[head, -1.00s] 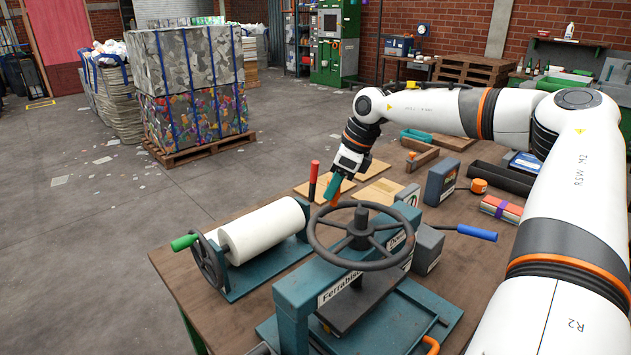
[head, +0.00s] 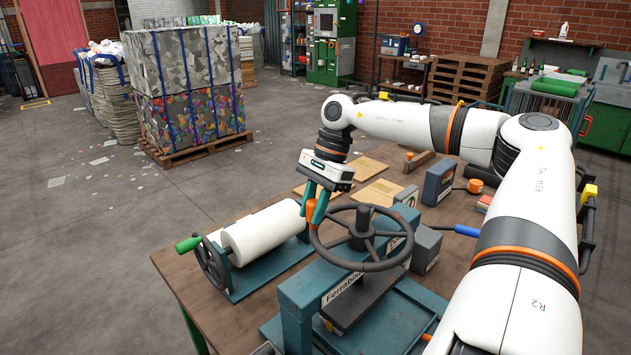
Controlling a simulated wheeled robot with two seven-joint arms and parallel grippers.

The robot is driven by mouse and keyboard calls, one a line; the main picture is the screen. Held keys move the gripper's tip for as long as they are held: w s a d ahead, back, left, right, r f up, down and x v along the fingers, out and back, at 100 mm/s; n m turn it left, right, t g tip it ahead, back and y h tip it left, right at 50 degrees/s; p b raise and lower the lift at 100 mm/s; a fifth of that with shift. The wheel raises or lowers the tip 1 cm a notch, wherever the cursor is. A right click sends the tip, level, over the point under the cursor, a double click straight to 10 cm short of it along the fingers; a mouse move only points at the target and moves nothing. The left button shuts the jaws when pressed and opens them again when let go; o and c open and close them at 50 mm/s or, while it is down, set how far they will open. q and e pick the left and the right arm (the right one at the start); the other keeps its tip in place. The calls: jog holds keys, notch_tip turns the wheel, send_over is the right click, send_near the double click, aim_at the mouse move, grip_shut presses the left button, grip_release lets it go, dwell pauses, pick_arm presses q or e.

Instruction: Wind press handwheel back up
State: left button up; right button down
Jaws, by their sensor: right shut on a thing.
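The press (head: 295,305) is a teal frame at the front of the workbench. Its dark handwheel (head: 385,264) lies flat on top, on an upright screw. The wheel's orange handle (head: 312,212) stands up at the far left of the rim. My right gripper (head: 314,215) points down there, its teal fingers shut around the orange handle. The press plate below the wheel is partly hidden by the rim and frame. My left gripper is out of the head view.
A white roll (head: 265,232) on a teal stand with a green-handled crank (head: 188,243) is left of the press. A grey box (head: 427,247) and a blue-handled lever (head: 467,231) are close on the right. Flat wooden boards (head: 378,192) lie behind.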

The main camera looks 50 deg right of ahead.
jog(key=shift+s+a+f+n+g+b, duration=0.1)
jog(key=shift+s+a+n+g+b, duration=0.3)
jog(key=shift+n, duration=0.3)
jog(key=shift+s+a+n+g+b, duration=0.1)
jog(key=shift+s+a+n+g, duration=0.1)
jog(key=shift+s+a+n, duration=0.35)
jog(key=shift+w, duration=0.1)
jog(key=c, duration=1.1)
grip_release()
jog(key=v, duration=1.2)
jog(key=shift+b, duration=0.4)
jog(key=shift+a, duration=0.1)
